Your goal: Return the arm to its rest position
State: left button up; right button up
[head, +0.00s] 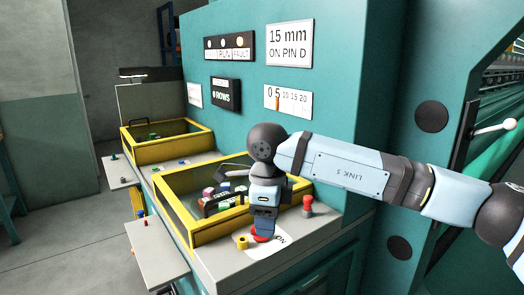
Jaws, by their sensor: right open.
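My right arm (345,168) reaches in from the right, its light blue link marked "LINK 5". It bends down at a dark round joint over the front of the machine's ledge. My right gripper (264,232) points down, open, just over a red button (261,239) on a white round label (283,240) ending in "ON". The gripper hides part of the label and button; I cannot tell whether it touches the button. My left gripper is not in view.
A yellow-rimmed bin (205,237) with small coloured pieces sits left of the gripper, close to it. A red knob (308,207) stands to its right and a yellow knob (242,242) to its left. The teal machine panel (345,60) rises behind. Open floor lies left.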

jog(key=s+a+f+m+g+y, duration=0.4)
jog(key=s+a+m+g+y, duration=0.25)
jog(key=s+a+y, duration=0.9)
jog(key=w+d+f+m+t, duration=0.2)
jog(key=d+f+m+t, duration=0.3)
jog(key=m+t, duration=0.4)
jog(key=w+d+f+m+t+h, duration=0.1)
jog(key=w+d+f+m+t, duration=0.15)
jog(key=d+m+t, duration=0.65)
jog(key=w+d+f+m+t, duration=0.25)
jog(key=f+m+t, duration=0.3)
jog(key=m, duration=0.65)
jog(key=s+d+f+m+g+h, duration=0.3)
jog(key=s+d+f+m+h, duration=0.4)
jog(key=f, duration=0.4)
jog(key=s+d+f+m+g+h, duration=0.35)
jog(key=s+d+f+m, duration=0.25)
jog(key=s+d+f, duration=0.5)
pick_arm(q)
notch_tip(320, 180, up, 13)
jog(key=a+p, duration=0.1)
jog(key=p, duration=1.4)
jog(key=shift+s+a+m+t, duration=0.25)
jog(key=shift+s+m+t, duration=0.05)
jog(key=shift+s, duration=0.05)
pick_arm(e)
notch_tip(320, 180, up, 12)
jog(key=shift+s+a+h, duration=0.2)
jog(key=shift+s+h, duration=0.05)
jog(key=shift+h, duration=0.15)
